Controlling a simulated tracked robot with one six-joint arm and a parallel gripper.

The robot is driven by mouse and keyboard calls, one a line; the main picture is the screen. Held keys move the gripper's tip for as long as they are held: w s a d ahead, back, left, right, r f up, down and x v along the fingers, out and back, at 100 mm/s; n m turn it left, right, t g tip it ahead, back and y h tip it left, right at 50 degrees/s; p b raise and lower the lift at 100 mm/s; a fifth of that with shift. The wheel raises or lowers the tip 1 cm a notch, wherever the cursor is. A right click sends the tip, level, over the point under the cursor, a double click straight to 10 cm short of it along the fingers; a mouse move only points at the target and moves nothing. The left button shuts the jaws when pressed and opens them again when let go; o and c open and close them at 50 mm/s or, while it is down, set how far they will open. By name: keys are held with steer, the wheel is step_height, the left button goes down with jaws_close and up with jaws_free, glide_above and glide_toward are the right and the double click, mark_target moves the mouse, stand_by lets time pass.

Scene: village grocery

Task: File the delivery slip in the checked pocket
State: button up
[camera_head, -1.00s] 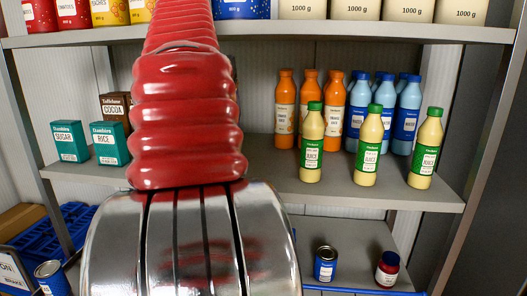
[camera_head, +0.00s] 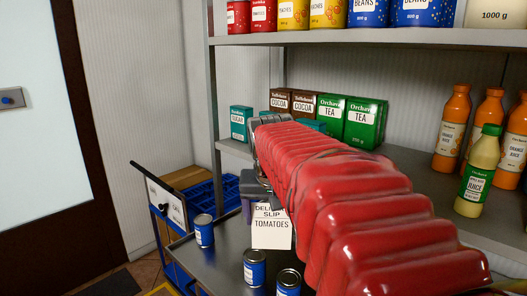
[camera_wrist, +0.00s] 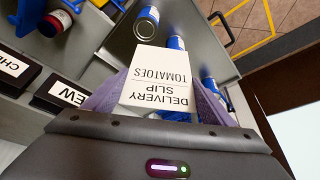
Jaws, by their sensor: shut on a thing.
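The delivery slip (camera_wrist: 160,75) is a white card reading "DELIVERY SLIP TOMATOES". My gripper (camera_wrist: 158,98) is shut on it, with purple fingers at its sides. In the head view the slip (camera_head: 272,232) is held above the metal table, and my gripper (camera_head: 250,204) is partly hidden behind my red arm. At the left of the wrist view is a dark pocket (camera_wrist: 18,72) with a white label, cut off by the frame, that starts "CH". A second label (camera_wrist: 68,93) ends in "EW". The slip is apart from both.
Several blue cans, one at the front (camera_head: 254,268), stand on the metal table (camera_head: 222,262). A blue crate (camera_head: 228,193) and a trolley with a white panel (camera_head: 166,202) are at the left. Shelves with boxes and juice bottles (camera_head: 475,172) rise behind and right.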

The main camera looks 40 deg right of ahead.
steer(key=w+a+f+n+y, duration=0.1)
steer(key=w+a+f+n, duration=0.3)
steer(key=w+a+f, duration=0.4)
steer(key=w+a+f+n+t+y, duration=0.1)
steer(key=w+a+f+n, duration=0.3)
steer(key=a+f, duration=1.2)
steer(key=w+f+y, duration=0.1)
steer(key=w+f, duration=0.1)
steer(key=w, duration=0.2)
steer(key=shift+a, duration=0.25)
